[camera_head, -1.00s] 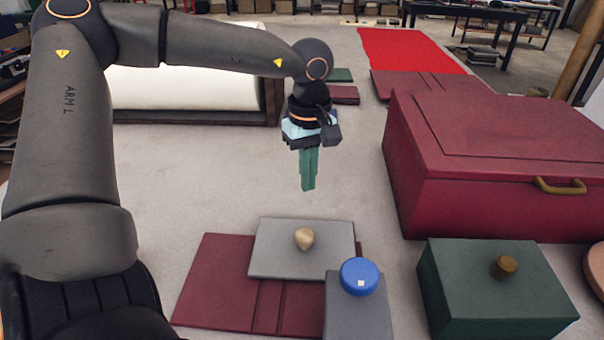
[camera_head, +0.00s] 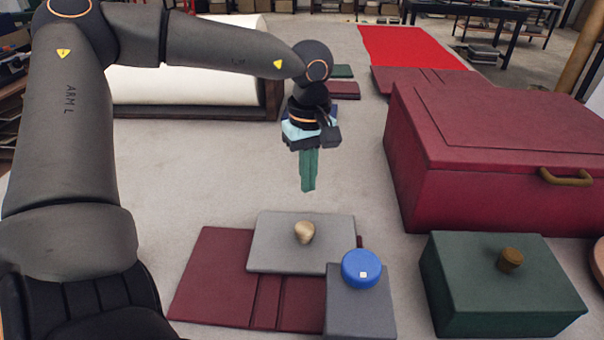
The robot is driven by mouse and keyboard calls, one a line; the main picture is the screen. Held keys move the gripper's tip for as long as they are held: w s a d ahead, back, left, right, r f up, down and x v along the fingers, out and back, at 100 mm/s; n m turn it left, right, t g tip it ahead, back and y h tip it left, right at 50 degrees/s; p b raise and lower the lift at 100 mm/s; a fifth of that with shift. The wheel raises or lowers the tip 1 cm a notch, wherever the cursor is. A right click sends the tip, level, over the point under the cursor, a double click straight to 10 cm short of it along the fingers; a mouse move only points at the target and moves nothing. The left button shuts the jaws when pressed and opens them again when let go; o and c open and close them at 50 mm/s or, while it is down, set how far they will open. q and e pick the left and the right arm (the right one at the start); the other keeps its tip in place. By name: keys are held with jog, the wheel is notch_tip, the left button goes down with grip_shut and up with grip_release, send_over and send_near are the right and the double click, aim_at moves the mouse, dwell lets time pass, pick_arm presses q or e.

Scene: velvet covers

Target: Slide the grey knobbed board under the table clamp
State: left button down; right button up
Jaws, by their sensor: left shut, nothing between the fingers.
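The grey board (camera_head: 275,256) with a pale wooden knob (camera_head: 304,232) lies flat, partly over a dark red board (camera_head: 212,275). A darker grey board or block (camera_head: 350,312) with a round blue cap (camera_head: 361,268) lies at its lower right, next to or overlapping its corner; I cannot tell which. I cannot identify a table clamp for certain. My left gripper (camera_head: 308,188) has green fingers pointing down. It is shut, empty and apart from the boards, showing above the knob in the picture. My right gripper is not in view.
A green box (camera_head: 490,295) with a brown knob stands at the right front. Behind it is a large dark red chest (camera_head: 480,190) with a brass handle. A cream roll (camera_head: 185,88) lies at the back left.

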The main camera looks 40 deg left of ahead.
aim_at(306, 212)
pick_arm(q)
jog(key=shift+f+b, duration=1.55)
jog(key=shift+f, duration=0.3)
jog(key=shift+r+p, duration=0.3)
jog(key=shift+r, duration=0.3)
dwell(0.5)
jog(key=shift+s+d, duration=0.1)
jog(key=shift+s+d+f+b, duration=0.1)
jog(key=shift+s+d+b, duration=0.75)
jog(key=shift+s, duration=0.25)
jog(key=shift+d, duration=0.15)
jog(key=shift+s+d+b, duration=0.45)
jog(key=shift+s+d, duration=0.15)
jog(key=shift+s, duration=0.2)
jog(key=shift+s, duration=0.1)
jog(key=shift+s+d+f, duration=0.1)
jog(key=shift+d, duration=0.05)
jog(key=shift+s+d, duration=0.15)
